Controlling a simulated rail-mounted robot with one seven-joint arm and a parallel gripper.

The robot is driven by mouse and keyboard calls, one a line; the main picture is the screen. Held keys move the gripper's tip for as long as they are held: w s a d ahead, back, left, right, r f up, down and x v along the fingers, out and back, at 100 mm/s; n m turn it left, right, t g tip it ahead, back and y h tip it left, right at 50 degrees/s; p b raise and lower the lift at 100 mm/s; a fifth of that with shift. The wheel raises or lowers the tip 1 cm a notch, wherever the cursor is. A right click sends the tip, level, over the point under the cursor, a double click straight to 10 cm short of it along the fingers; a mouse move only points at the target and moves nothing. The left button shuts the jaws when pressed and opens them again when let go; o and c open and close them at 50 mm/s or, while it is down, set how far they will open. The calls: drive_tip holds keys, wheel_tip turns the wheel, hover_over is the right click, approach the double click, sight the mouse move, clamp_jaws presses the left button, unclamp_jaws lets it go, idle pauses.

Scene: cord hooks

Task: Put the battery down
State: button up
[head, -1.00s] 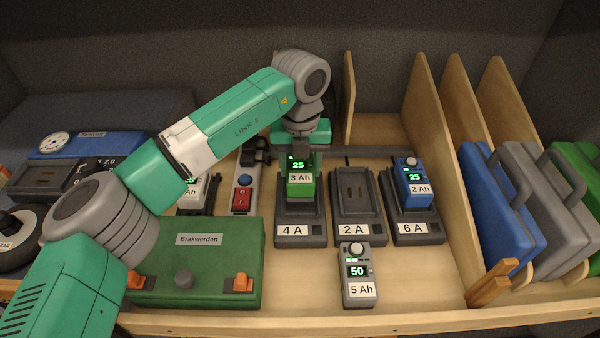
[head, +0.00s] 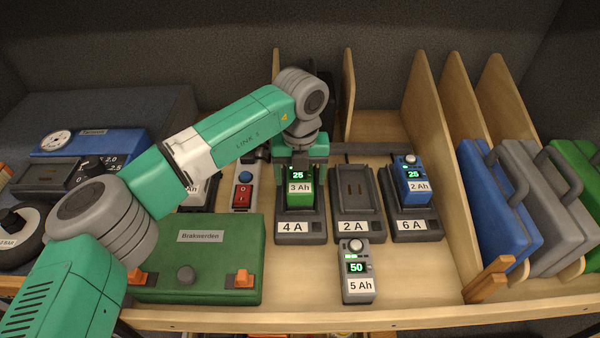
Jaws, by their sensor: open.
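A green battery (head: 300,197) marked 3 Ah, its display reading 25, sits in the charger (head: 301,230) labelled 4 A. My gripper (head: 301,168) is open just behind and above this battery; its fingertips are partly hidden. A blue 2 Ah battery (head: 412,188), also reading 25, sits in the 6 A charger (head: 416,228). The 2 A charger (head: 359,210) between them is empty. A grey 5 Ah battery (head: 357,280) reading 50 stands on the shelf in front of the chargers.
A green case (head: 200,265) labelled Brakwerden lies at front left. A power strip with a red switch (head: 242,195) is left of the 4 A charger. Wooden dividers (head: 437,170) and upright cases (head: 495,215) stand at right. Shelf around the grey battery is clear.

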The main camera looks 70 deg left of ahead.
sight(300, 173)
wheel_tip(300, 173, up, 12)
drive_tip(key=b, duration=0.1)
drive_tip(key=shift+r+b, duration=0.15)
drive_tip(key=shift+b, duration=0.25)
